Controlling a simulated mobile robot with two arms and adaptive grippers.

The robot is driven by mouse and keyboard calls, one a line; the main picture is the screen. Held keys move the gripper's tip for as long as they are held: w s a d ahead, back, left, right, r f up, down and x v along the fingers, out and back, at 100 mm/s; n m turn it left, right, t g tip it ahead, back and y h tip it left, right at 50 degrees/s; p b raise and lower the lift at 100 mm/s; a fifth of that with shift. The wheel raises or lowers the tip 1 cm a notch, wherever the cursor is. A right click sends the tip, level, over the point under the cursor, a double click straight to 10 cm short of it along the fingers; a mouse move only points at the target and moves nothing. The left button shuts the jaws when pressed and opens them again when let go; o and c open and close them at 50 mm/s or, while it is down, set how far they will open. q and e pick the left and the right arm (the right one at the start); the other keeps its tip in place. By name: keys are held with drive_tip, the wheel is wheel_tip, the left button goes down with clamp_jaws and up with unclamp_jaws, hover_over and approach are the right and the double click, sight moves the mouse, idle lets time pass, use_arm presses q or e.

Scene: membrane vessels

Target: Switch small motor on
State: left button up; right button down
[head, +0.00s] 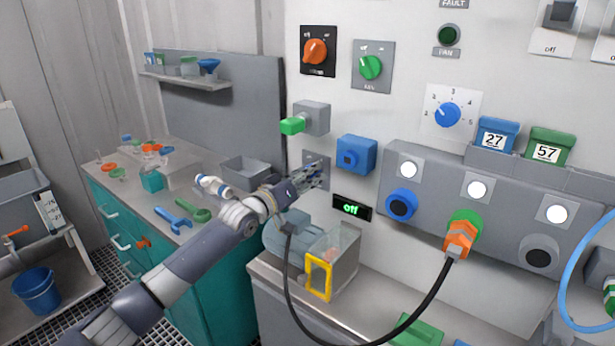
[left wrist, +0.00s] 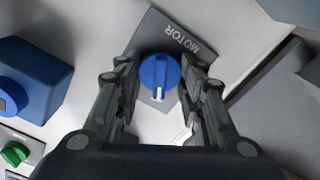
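The small motor switch is a blue round knob (left wrist: 160,72) with a white mark, on a grey plate (left wrist: 181,35) labelled MOTOR. In the head view the grey plate (head: 316,160) on the wall is largely covered by my left gripper (head: 313,178). In the left wrist view the gripper's two fingers stand apart, one on each side of the knob, with narrow gaps showing. The gripper is open and holds nothing. A small black display (head: 352,208) below right of the plate reads "off" in green. My right gripper is not in view.
A blue box with a button (head: 356,155) sits just right of the plate. A grey box with a green handle (head: 311,117) is above it. A clear-sided box with a yellow frame (head: 319,277) stands below. A black cable (head: 290,300) hangs in front of the counter.

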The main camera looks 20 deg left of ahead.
use_arm(q)
drive_tip(key=shift+m, duration=0.3)
drive_tip(key=shift+m+p, duration=1.2)
drive_tip(key=shift+m, duration=4.4)
drive_tip(key=o, duration=1.1)
